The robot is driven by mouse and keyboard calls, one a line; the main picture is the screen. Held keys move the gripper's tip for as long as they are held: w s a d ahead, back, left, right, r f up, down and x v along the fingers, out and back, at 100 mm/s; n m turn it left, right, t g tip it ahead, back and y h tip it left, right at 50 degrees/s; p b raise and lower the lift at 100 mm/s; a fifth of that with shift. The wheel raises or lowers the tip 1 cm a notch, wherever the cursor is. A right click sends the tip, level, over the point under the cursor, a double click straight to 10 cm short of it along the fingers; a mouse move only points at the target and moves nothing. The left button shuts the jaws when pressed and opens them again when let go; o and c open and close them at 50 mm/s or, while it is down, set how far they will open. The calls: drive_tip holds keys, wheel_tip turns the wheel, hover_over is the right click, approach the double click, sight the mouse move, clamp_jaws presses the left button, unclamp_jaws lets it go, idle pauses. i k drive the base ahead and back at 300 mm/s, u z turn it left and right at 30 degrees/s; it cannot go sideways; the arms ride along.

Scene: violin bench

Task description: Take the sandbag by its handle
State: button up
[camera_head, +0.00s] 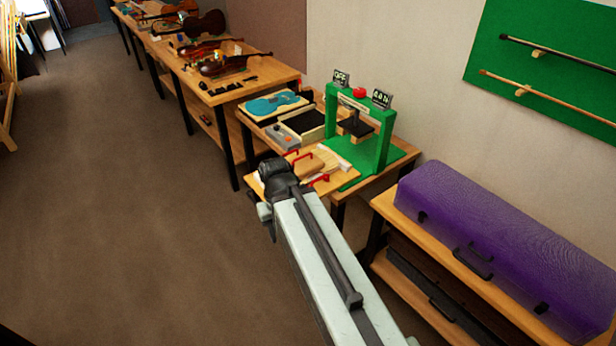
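No sandbag can be made out for certain. A tan, padded-looking item (308,165) lies on a light wooden board (345,184) just beyond my arm's end, and it may be the sandbag. A red handle (299,155) shows behind it and another red handle (319,180) in front; I cannot tell what each belongs to. My gripper (265,208) is at the dark end of my arm, left of the board. It is small and mostly hidden by my wrist, so its fingers and anything between them cannot be made out.
A green press (382,150) with a red knob stands behind the board. A blue violin-shaped piece (272,104) and violins (222,65) lie on benches further back. A purple case (500,250) rests on a low shelf at right. Open floor (120,200) is at left.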

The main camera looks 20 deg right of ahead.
sight(305, 164)
drive_tip(key=z, duration=1.6)
drive_tip(key=i, duration=1.1)
drive_tip(key=u, duration=3.25)
drive_tip(key=i, duration=1.05)
drive_tip(key=z, duration=0.05)
